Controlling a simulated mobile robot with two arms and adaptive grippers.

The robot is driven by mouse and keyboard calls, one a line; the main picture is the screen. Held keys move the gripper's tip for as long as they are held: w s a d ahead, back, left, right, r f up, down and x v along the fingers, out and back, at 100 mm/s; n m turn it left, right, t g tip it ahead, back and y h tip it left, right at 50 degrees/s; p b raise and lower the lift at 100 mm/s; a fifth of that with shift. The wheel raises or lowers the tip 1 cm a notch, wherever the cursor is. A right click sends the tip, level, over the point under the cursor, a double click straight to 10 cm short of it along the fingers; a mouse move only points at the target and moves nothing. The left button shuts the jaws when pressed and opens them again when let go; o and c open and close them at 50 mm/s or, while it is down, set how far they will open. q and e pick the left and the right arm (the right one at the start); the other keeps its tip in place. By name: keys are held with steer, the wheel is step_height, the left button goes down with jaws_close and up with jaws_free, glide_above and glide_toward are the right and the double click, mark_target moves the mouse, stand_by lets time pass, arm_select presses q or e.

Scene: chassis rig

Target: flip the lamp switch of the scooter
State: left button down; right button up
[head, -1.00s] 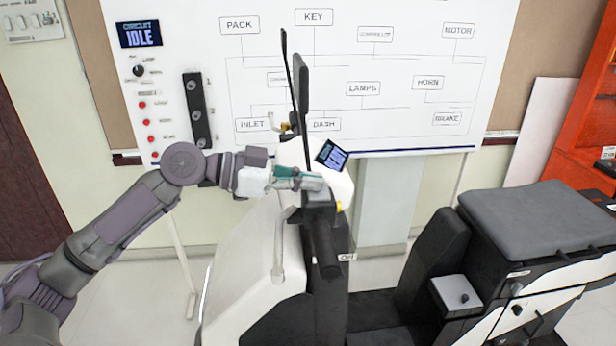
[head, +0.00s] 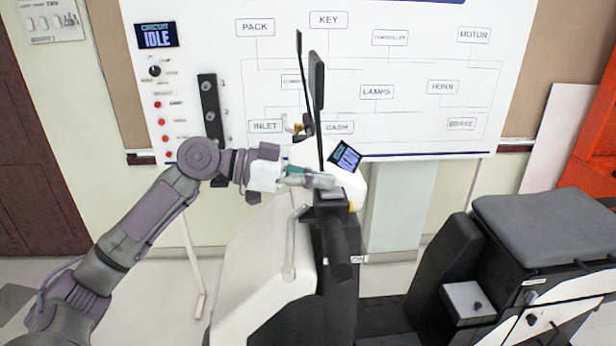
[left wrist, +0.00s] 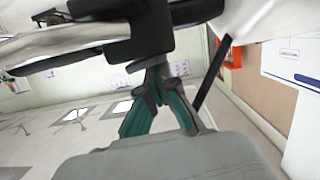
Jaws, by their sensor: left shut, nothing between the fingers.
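The scooter, with a white front shield (head: 262,262) and black body, stands in the middle of the head view. Its small dash display (head: 345,156) shows blue. My left gripper (head: 332,181) is shut and empty at the handlebar (head: 336,232), close to its top near the dash. In the left wrist view its teal fingers (left wrist: 157,80) meet just under a dark part of the scooter. I cannot tell whether they touch it. I cannot make out the lamp switch; the gripper may cover it. My right gripper is not in view.
A white circuit board (head: 400,60) with labelled boxes stands behind the scooter. Its screen (head: 156,35) reads IDLE. Two dark mirrors (head: 317,85) rise beside the gripper. The scooter's grey seat (head: 545,225) and an orange cabinet (head: 590,150) are at the right.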

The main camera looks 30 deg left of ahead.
arm_select(q)
steer(key=shift+s+a+f, duration=0.3)
steer(key=shift+a+f, duration=0.1)
steer(key=shift+r+v, duration=0.45)
steer(key=shift+v, duration=5.2)
steer(key=s+d+f+n+g+y, duration=0.2)
steer(key=d+f+y, duration=0.15)
steer(key=f, duration=1.05)
steer(key=s+d+f+n+g+y, duration=0.15)
steer(key=d+f, duration=0.25)
steer(key=f, duration=1)
steer(key=s+d+f+n+g+y, duration=0.1)
steer(key=s+d+f+n+y, duration=0.1)
steer(key=s+d+f+y, duration=0.45)
steer(key=s+d+f+n+g+y, duration=0.1)
steer(key=s+d+f+n, duration=0.3)
steer(key=s, duration=0.5)
step_height(320, 180, down, 29)
steer(key=s+a+m+g+b, duration=0.1)
steer(key=m+b, duration=0.1)
steer(key=s+a+f+g+b, duration=0.1)
steer(key=s+a+f, duration=0.2)
steer(key=s+f, duration=1.3)
steer(key=shift+s+f, duration=0.4)
steer(key=shift+f, duration=0.3)
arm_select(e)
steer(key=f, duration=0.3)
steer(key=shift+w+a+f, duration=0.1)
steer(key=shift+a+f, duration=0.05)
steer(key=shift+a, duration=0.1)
